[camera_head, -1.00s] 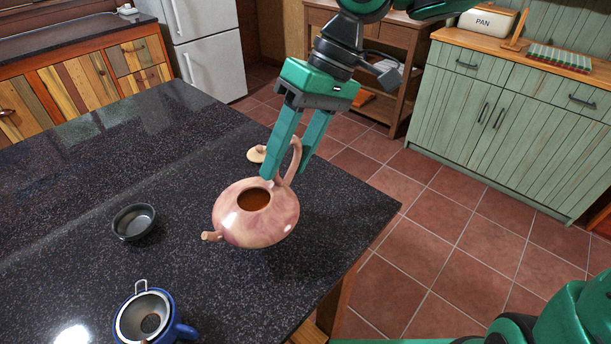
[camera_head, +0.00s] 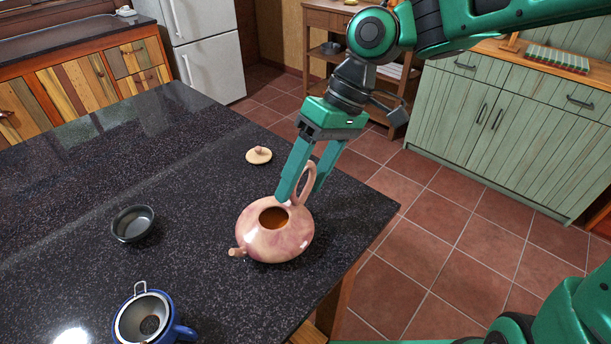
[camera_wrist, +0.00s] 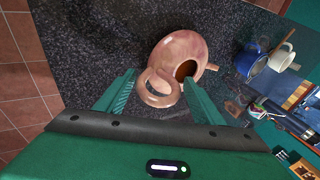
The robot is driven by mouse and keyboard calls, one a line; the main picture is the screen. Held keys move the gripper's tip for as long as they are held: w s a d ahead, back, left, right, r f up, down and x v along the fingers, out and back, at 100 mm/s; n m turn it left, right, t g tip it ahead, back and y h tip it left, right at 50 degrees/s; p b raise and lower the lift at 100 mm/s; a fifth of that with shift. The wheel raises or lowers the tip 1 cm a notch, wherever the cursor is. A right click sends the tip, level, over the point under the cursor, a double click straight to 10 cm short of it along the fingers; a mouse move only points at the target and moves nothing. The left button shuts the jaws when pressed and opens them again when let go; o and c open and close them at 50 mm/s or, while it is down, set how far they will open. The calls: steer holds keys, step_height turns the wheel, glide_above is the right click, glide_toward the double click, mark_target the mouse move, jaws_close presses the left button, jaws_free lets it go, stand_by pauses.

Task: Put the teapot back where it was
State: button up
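The pink, glossy teapot (camera_head: 285,245) has no lid on and shows a brown inside. It is over the right part of the dark countertop, spout pointing left and down in the head view. I cannot tell whether its base touches the counter. My gripper (camera_head: 302,190) is at its tall loop handle, one finger on each side. In the wrist view the teapot (camera_wrist: 168,48) is ahead of my gripper (camera_wrist: 160,80), with the handle loop spanning the gap between the fingers. The finger contact is partly hidden. The lid (camera_head: 259,156) lies on the counter behind the teapot.
A dark bowl (camera_head: 133,224) stands left of the teapot. A blue mug with a strainer (camera_head: 150,320) is at the front left. The counter's right edge is close to the teapot. Bare counter lies between bowl and teapot.

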steer(key=shift+r, duration=0.1)
steer(key=v, duration=1.2)
steer(key=d+f+m+t+h, duration=0.15)
steer(key=d+f+m, duration=0.25)
steer(key=d, duration=0.5)
steer(key=d+f+m+t+h, duration=0.15)
steer(key=d+f+m, duration=0.25)
steer(key=d, duration=0.5)
steer(key=s+d+f+m, duration=0.3)
steer(key=s+d+m, duration=0.1)
steer(key=s+d, duration=0.3)
steer(key=s+d+f+m+h, duration=0.1)
steer(key=s+d+f+m, duration=0.3)
steer(key=s+d, duration=0.4)
steer(key=d, duration=0.4)
steer(key=shift+s+d+h, duration=0.15)
steer(key=shift+d+h, duration=0.05)
steer(key=shift+h, duration=0.1)
